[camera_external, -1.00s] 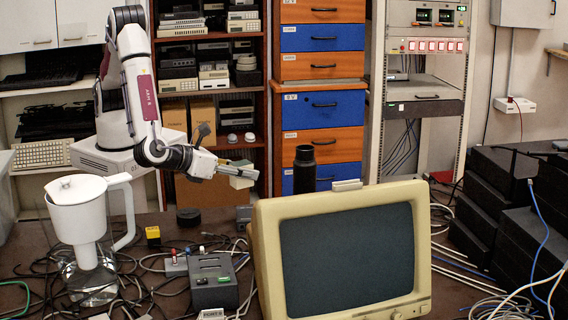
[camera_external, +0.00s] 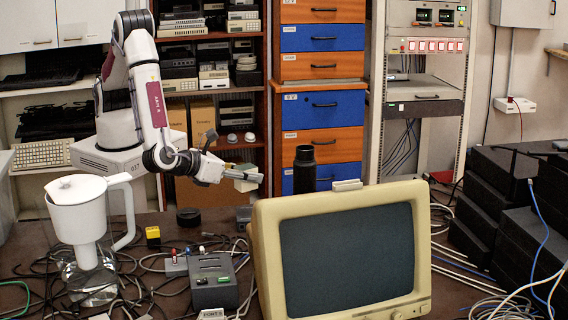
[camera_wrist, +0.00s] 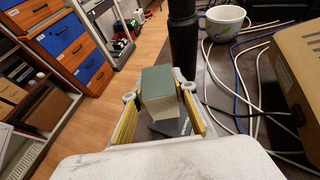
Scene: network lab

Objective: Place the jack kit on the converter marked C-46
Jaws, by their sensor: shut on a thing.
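My gripper (camera_external: 250,177) is shut on a small box with a blue-green top and cream sides, which I take to be the jack kit (camera_external: 244,183). It is held in the air above the table, left of and behind the monitor. In the wrist view the jack kit (camera_wrist: 160,92) sits between the two yellow-sided fingers of my gripper (camera_wrist: 159,100). A dark flat thing (camera_wrist: 172,127) shows partly below it. A dark grey box (camera_external: 243,214) stands beneath on the table, partly behind the monitor. I cannot read a C-46 mark on anything.
A beige monitor (camera_external: 345,250) fills the front middle. A black bottle (camera_external: 305,170) stands behind it, near my gripper. A grey device (camera_external: 213,282), a white jug (camera_external: 80,215) and tangled cables lie left. The wrist view shows a white mug (camera_wrist: 224,22).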

